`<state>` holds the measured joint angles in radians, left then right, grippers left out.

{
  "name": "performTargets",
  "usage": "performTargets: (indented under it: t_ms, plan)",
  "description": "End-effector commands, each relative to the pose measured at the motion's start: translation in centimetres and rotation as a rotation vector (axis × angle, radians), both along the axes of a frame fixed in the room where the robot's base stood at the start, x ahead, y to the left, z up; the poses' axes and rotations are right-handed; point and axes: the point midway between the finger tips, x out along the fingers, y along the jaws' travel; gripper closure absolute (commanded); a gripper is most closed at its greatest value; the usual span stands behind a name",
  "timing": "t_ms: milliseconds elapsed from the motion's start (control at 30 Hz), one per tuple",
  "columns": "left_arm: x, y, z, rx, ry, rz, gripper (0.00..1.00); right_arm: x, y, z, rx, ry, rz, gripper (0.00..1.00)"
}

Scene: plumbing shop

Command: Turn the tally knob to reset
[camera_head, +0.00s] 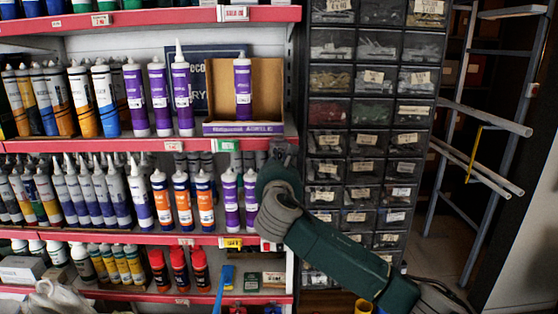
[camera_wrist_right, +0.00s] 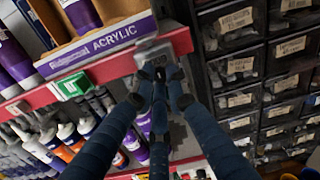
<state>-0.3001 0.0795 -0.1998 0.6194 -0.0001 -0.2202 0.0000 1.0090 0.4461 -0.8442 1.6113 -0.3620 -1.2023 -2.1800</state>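A small grey tally counter (camera_head: 283,148) is mounted at the right end of the middle shelf's red edge. It also shows in the right wrist view (camera_wrist_right: 154,52), just beyond my fingertips. My right gripper (camera_head: 279,166) reaches up to it from below right. In the right wrist view, the dark blue fingers of my right gripper (camera_wrist_right: 160,80) come close together at the counter's lower front. They cover the knob, so I cannot tell whether they grip it. My left gripper is not in view.
Shelves of sealant tubes (camera_head: 160,95) lie left of the counter, with a cardboard display box (camera_head: 266,85) just above it. A black rack of small drawers (camera_head: 366,110) stands close on the right. A grey metal frame (camera_head: 480,130) stands farther right.

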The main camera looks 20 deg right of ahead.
Motion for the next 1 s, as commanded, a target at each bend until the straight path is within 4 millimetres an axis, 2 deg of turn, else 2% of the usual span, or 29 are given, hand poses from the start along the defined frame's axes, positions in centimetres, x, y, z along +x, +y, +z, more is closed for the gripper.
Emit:
performTargets:
  t_ms: [267, 467, 1000]
  plan:
    - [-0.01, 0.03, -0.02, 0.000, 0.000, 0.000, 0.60, 0.00, -0.04, -0.25, 0.017, 0.000, -0.002, 1.00]
    - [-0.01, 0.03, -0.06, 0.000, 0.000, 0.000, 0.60, -0.01, -0.01, -0.33, 0.092, -0.021, -0.001, 1.00]
    - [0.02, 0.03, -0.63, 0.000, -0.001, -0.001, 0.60, 0.00, 0.12, -0.45, 0.546, -0.149, 0.000, 1.00]
